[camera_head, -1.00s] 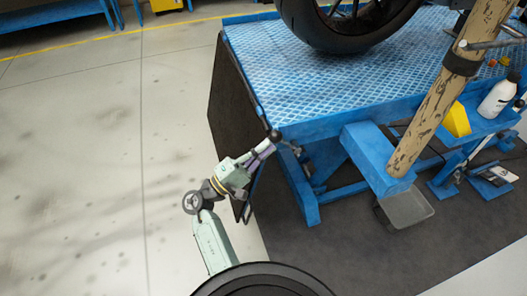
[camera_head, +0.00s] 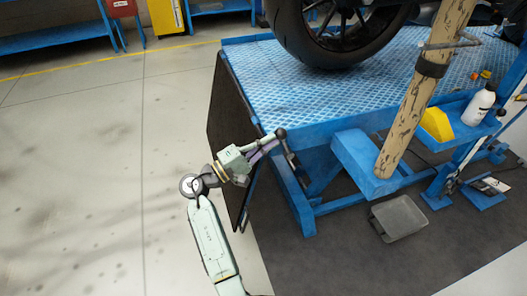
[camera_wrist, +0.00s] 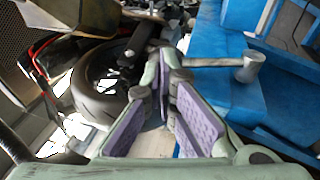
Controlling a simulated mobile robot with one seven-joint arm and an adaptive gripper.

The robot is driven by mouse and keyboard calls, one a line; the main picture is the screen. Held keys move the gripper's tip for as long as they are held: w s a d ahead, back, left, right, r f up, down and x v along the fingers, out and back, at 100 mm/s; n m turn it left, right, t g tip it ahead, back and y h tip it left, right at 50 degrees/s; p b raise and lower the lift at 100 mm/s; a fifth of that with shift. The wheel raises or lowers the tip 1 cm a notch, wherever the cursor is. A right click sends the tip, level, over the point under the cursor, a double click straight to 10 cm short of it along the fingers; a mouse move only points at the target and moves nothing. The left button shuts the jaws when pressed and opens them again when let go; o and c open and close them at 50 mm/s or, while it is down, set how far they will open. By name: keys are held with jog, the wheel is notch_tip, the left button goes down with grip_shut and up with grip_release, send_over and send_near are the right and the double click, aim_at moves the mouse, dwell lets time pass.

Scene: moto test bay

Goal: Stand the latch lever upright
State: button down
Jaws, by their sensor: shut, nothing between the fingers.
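The latch lever (camera_head: 289,149) is at the near left corner of the blue lift table (camera_head: 330,110). In the head view it is small and partly hidden by my gripper (camera_head: 277,140), whose tips are right beside it. In the wrist view a grey lever rod with a wider end (camera_wrist: 250,67) extends to the right from behind the fingertips, in front of the blue frame. My gripper, with purple pads, also shows there (camera_wrist: 165,68). It is shut and empty. I cannot tell whether the fingertips touch the lever.
A motorcycle wheel (camera_head: 335,40) stands on the table. A wooden post (camera_head: 425,95) leans at the right, near a yellow block (camera_head: 437,124) and a white bottle (camera_head: 478,105). A dark panel (camera_head: 226,140) hangs along the table's left side. The floor at left is clear.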

aim_at(279, 133)
jog(key=shift+w+d+r, duration=0.3)
jog(key=shift+d+r, duration=0.2)
jog(key=shift+d, duration=0.25)
jog(key=shift+w+d+r, duration=0.25)
jog(key=shift+d+r, duration=0.25)
jog(key=shift+d, duration=0.25)
